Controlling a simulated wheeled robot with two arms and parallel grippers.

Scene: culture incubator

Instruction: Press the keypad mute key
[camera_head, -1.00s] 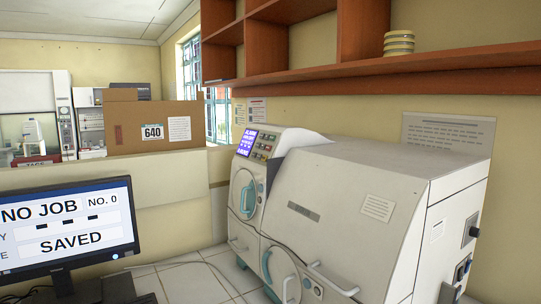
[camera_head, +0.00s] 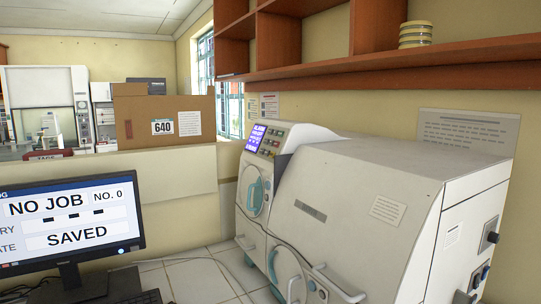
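The keypad (camera_head: 268,142) sits on the sloped top front of the white incubator (camera_head: 365,205), at the middle of the view. It has a lit blue-violet screen (camera_head: 256,137) on its left and several small coloured keys (camera_head: 272,143) on its right. The key labels are too small to read, so I cannot tell which is the mute key. Neither of my grippers shows in the view.
A monitor (camera_head: 70,222) reading "NO JOB" and "SAVED" stands at the lower left on a white tiled surface (camera_head: 195,275). A low partition (camera_head: 180,185) with a cardboard box (camera_head: 165,130) is behind. Wooden shelves (camera_head: 390,72) hang above the incubator. A cable crosses the tiles.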

